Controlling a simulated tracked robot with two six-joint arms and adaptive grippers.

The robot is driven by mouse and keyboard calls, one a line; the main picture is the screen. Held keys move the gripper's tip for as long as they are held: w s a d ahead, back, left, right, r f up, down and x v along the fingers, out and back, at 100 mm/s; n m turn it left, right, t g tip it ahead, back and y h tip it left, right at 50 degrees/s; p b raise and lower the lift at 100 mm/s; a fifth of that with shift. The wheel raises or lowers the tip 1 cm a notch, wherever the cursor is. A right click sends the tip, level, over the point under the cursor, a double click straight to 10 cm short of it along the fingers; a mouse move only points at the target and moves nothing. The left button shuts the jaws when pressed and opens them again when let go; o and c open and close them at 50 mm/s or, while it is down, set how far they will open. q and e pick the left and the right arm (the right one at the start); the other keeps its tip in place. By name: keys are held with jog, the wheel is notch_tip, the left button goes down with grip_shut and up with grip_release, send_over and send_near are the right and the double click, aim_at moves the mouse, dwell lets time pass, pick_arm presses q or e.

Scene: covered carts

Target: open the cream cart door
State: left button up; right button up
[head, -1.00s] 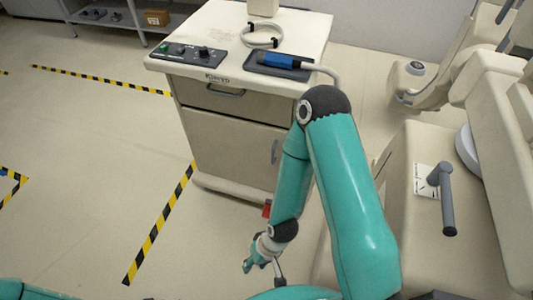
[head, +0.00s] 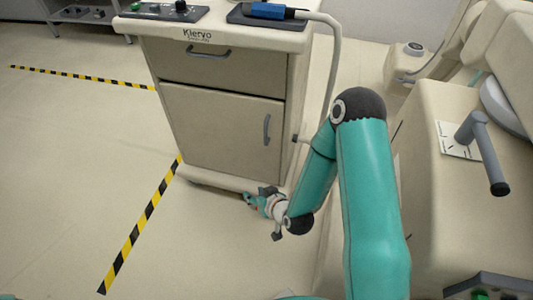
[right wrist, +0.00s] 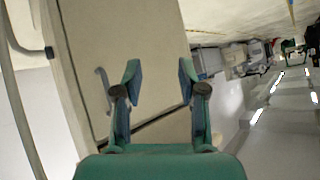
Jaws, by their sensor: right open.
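The cream cart door (head: 220,125) is the lower front panel of the cart, below a drawer, and looks shut. Its grey upright handle (head: 267,130) is near the door's right edge. My right gripper (head: 258,197) is low, near the cart's bottom front edge, below the handle and apart from it. In the right wrist view the open fingers (right wrist: 158,75) face the cart front, with nothing between them. The handle (right wrist: 103,88) shows there left of the fingers. My left gripper is not in view.
A shut drawer with a grey handle (head: 208,52) is above the door. A control panel (head: 162,11) and a blue tool (head: 268,11) lie on the cart top. A hose (head: 334,80) hangs at the cart's right side. A cream machine (head: 450,190) stands right. Floor is clear left.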

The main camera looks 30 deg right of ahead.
jog(key=w+d+f+t+h+b, duration=0.2)
jog(key=w+d+f+t+b, duration=0.1)
jog(key=d+b, duration=0.3)
jog(key=t+h+b, duration=0.3)
jog(key=t+b, duration=0.1)
jog(key=b, duration=0.2)
send_near(266, 137)
pick_arm(q)
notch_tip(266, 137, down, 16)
jog(key=b, duration=0.1)
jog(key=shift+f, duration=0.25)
pick_arm(e)
jog(key=shift+m, duration=0.4)
jog(key=x, duration=1.1)
jog(key=shift+s, duration=0.1)
jog(key=shift+c, duration=0.3)
grip_shut()
